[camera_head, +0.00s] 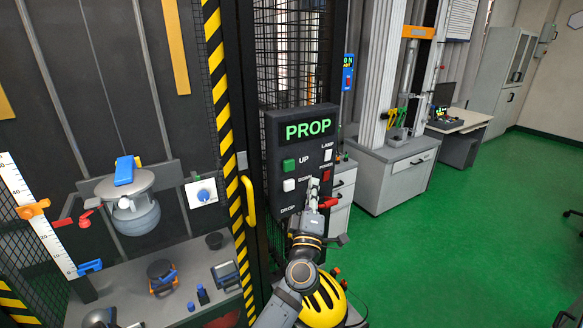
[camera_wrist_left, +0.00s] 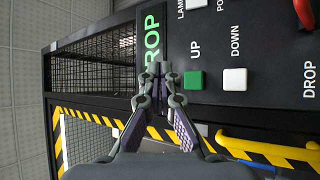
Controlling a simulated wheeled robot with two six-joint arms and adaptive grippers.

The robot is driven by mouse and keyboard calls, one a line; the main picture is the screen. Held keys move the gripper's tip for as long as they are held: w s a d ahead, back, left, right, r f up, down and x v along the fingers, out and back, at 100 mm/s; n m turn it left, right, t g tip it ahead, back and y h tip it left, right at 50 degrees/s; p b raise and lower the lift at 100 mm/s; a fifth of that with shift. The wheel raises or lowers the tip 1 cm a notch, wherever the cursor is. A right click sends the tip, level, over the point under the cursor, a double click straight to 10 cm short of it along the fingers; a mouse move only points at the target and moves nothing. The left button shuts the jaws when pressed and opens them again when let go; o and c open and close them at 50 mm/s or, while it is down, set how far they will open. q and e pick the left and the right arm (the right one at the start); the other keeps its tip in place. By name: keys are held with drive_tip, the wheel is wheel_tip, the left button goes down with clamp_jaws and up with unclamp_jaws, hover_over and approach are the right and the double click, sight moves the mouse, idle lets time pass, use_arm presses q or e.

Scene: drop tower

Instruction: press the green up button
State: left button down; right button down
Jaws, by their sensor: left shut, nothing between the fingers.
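My left gripper (camera_head: 313,183) is in front of the lower part of the panel in the head view. In the left wrist view my left gripper (camera_wrist_left: 160,70) has its fingertips together and empty, beside the green button in the picture. I cannot tell how far the tips are from the panel. My right gripper is not in view.
A white DOWN button (camera_head: 289,185), white LAMP button (camera_head: 328,155) and red POWER button (camera_head: 325,175) are close by. A red handle (camera_head: 328,202) is beside my gripper. A yellow handle (camera_head: 248,200) and striped post stand left. Green floor (camera_head: 450,240) is open at right.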

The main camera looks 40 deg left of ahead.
sight(294, 162)
use_arm(q)
drive_tip(key=shift+w+a, duration=0.55)
drive_tip(key=shift+a, duration=0.8)
drive_tip(key=shift+w+a, duration=0.5)
drive_tip(key=shift+a, duration=0.8)
drive_tip(key=shift+w+a, duration=0.55)
drive_tip(key=shift+a, duration=0.8)
drive_tip(key=shift+w+a, duration=0.15)
drive_tip(key=shift+a, duration=0.2)
drive_tip(key=shift+w+a+p, duration=0.2)
drive_tip(key=shift+a+p, duration=0.1)
drive_tip(key=shift+a, duration=0.15)
drive_tip(key=shift+s+d+p, duration=0.4)
drive_tip(key=shift+d+p, duration=0.05)
drive_tip(key=shift+d, duration=0.4)
